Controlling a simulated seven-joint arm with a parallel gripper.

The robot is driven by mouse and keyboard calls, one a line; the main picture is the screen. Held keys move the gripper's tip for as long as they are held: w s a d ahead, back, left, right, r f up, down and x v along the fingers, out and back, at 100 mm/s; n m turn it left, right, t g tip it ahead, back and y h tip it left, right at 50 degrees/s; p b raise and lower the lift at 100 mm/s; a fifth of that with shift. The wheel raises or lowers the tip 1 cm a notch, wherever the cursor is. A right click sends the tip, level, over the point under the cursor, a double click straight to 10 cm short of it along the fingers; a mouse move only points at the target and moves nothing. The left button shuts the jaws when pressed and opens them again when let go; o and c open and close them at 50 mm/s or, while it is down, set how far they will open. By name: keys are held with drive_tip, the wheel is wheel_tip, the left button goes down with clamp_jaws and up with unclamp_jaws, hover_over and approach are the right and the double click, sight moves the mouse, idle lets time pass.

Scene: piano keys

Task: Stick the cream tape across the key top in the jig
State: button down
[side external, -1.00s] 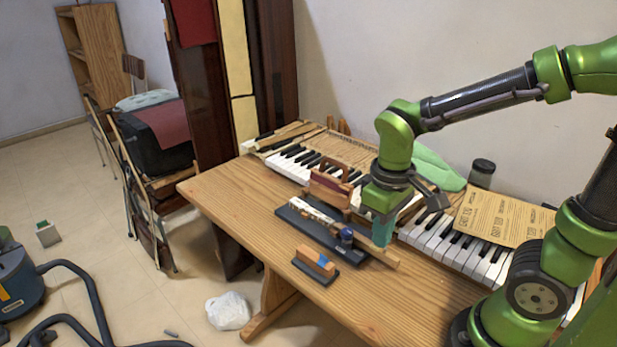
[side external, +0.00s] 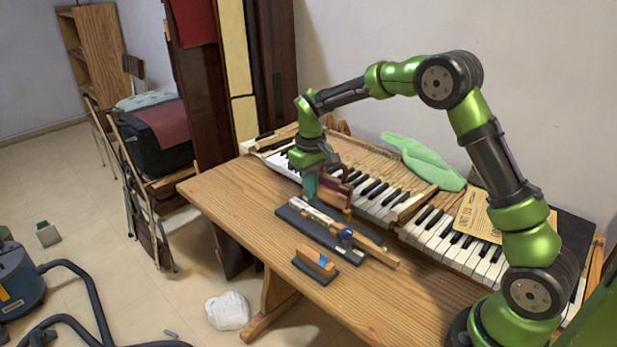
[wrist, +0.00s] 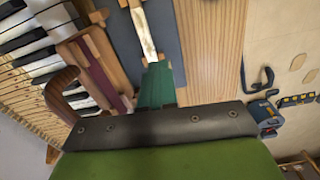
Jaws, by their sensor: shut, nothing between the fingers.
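The jig (side external: 352,257) is a dark flat base on the table's front half. A long wooden key (side external: 374,249) lies in it, with a pale key top (side external: 314,214) towards the left end. The pale key top also shows in the wrist view (wrist: 143,32). I cannot tell the cream tape apart from this pale surface. My gripper (side external: 310,194) has teal fingers, points down at the jig's left end and is shut with nothing held. In the wrist view the fingertips (wrist: 156,66) line up with the key top's near end; touching or just above is unclear.
A burgundy and wood block with a handle (side external: 335,188) stands close behind the jig. A small wooden block with a blue patch (side external: 315,262) sits in front. The keyboard (side external: 375,202) and a paper sheet (side external: 482,215) lie behind. The table's front left (side external: 235,205) is clear.

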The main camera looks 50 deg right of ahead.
drive_tip(key=shift+n, duration=0.3)
drive_tip(key=w, duration=0.1)
drive_tip(key=w+d, duration=0.1)
drive_tip(key=w, duration=0.1)
drive_tip(key=w+r, duration=0.1)
drive_tip(key=w, duration=0.1)
drive_tip(key=shift+w+d+r, duration=0.1)
drive_tip(key=shift+w+d, duration=0.1)
drive_tip(key=shift+d, duration=0.2)
hover_over(300, 203)
drive_tip(key=shift+f, duration=2.4)
drive_tip(key=c, duration=1.8)
unclamp_jaws()
drive_tip(key=shift+f, duration=1)
drive_tip(key=shift+c, duration=0.2)
drive_tip(key=o, duration=0.5)
drive_tip(key=shift+r, duration=0.1)
drive_tip(key=shift+r, duration=3)
